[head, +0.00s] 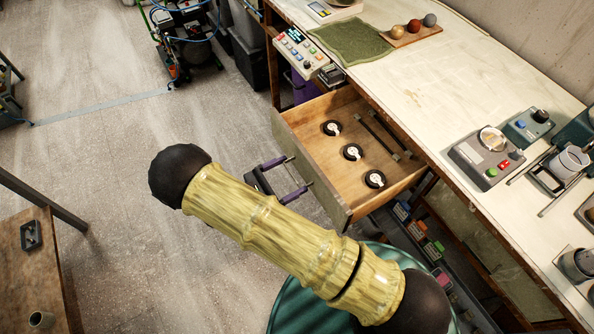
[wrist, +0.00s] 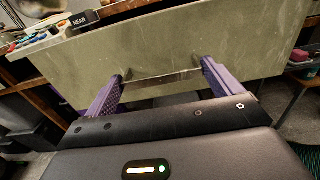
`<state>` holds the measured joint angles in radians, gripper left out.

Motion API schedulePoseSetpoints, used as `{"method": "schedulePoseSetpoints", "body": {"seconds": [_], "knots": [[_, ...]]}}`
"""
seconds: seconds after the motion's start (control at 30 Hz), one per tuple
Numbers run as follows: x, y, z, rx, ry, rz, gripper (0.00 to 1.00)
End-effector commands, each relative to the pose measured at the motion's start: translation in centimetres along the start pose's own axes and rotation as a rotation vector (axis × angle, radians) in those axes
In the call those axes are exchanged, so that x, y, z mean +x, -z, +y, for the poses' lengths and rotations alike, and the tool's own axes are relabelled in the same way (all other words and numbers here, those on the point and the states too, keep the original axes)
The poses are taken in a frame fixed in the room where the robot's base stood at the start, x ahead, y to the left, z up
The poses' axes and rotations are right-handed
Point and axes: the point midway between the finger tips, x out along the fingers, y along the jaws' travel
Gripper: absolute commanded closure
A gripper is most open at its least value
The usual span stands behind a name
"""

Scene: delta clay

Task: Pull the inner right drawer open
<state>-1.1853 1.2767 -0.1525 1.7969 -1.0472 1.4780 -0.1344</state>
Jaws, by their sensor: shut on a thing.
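The drawer (head: 340,112) under the light worktop is pulled well out, with its wooden inside showing. Its grey-green front panel fills the upper part of the wrist view (wrist: 190,45). A thin metal bar handle (wrist: 165,78) runs across that panel. My gripper (head: 300,171) has purple fingers and is at the drawer front. In the wrist view my gripper (wrist: 162,84) has one finger at each end of the handle and is shut on it. In the head view the handle is mostly hidden by the fingers and arm.
Round black items with pale tops (head: 352,152) and dark bars (head: 378,135) lie in the drawer. A brown table (head: 35,270) stands lower left. The floor (head: 110,150) left of the drawer is clear.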

Motion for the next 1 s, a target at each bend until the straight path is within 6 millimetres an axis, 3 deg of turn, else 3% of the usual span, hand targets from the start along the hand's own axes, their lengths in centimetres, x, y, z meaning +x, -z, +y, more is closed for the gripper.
{"method": "schedulePoseSetpoints", "body": {"seconds": [0.33,0.37,0.4,0.77,1.0], "knots": [[-0.2,-0.1,0.0,-0.001,-0.001,-0.002,0.5],[-0.2,-0.1,0.1,-0.001,-0.001,-0.003,0.07],[-0.1,-0.1,0.0,0.0,-0.001,-0.003,0.0],[-0.7,0.0,0.1,0.001,-0.001,-0.001,0.0],[-4.4,0.2,0.1,0.003,-0.002,0.001,0.0]]}}
